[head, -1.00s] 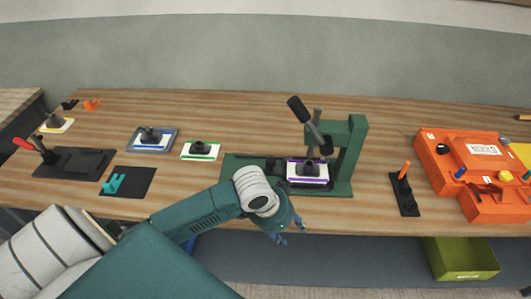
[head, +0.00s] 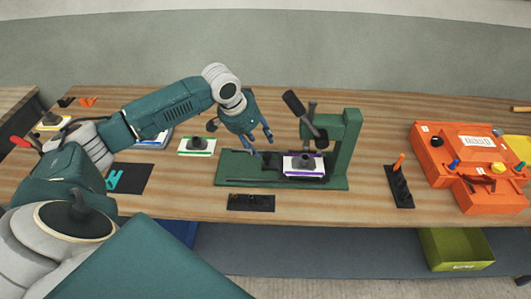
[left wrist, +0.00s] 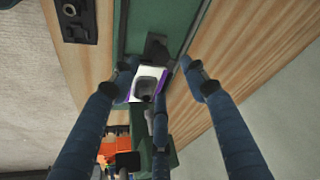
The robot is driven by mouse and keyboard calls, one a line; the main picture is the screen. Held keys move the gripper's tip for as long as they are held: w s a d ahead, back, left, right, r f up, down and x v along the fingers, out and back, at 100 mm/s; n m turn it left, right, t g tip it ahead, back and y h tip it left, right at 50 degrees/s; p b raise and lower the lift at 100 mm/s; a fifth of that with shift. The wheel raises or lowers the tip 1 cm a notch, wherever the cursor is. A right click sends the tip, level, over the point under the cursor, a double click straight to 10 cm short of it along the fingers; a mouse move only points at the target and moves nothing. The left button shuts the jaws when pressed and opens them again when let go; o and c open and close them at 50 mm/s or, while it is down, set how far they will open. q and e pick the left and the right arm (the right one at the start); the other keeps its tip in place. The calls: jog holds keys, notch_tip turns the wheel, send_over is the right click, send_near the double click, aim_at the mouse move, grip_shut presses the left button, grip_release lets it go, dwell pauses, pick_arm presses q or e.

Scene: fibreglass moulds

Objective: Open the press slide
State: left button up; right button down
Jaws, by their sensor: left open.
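The press has a green upright frame (head: 347,145) and a long green base (head: 232,170). Its lever with a black grip (head: 293,103) leans up to the left. A white mould plate with purple edges (head: 291,171) sits on the base beneath the press head; it also shows in the left wrist view (left wrist: 135,88). A dark slide part (head: 270,162) lies left of the plate on the base. My left gripper (head: 262,143) is open and empty above the base's left half, fingers pointing down. It appears apart from the press. My right gripper is not in view.
A small black plate with holes (head: 250,202) lies in front of the press. A white plate with green edges (head: 187,152) lies left of it. A black stand with an orange pin (head: 398,180) and an orange case (head: 440,160) are to the right.

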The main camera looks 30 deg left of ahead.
aim_at(266, 154)
pick_arm(q)
jog(key=p+x, duration=0.1)
jog(key=x, duration=0.6)
jog(key=shift+w+f, duration=0.1)
jog(key=shift+f, duration=0.1)
jog(key=shift+w+f+p, duration=0.25)
jog(key=shift+f+p, duration=0.05)
jog(key=shift+f, duration=0.3)
grip_shut()
